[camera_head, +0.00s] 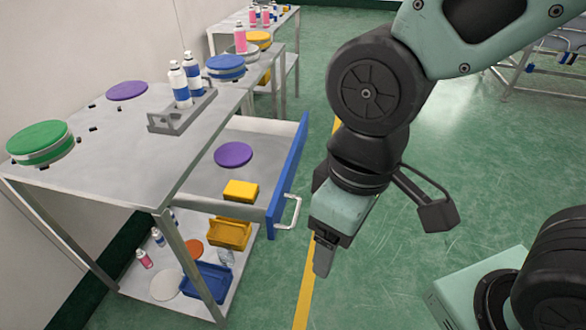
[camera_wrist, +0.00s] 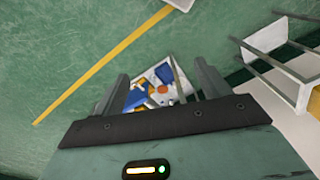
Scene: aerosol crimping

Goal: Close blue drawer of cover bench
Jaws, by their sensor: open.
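The blue drawer (camera_head: 286,178) of the metal bench (camera_head: 120,165) is pulled out toward the right in the head view. Its blue front carries a pale bar handle (camera_head: 291,213). Inside lie a purple disc (camera_head: 233,154) and a yellow block (camera_head: 241,190). My gripper (camera_head: 324,258) points down just right of the drawer front and handle, apart from them in the picture. In the wrist view the open fingers (camera_wrist: 160,90) have nothing visibly held between them; the floor and a group of small items show beyond.
Yellow and blue bins (camera_head: 206,281) sit on the lower shelf.

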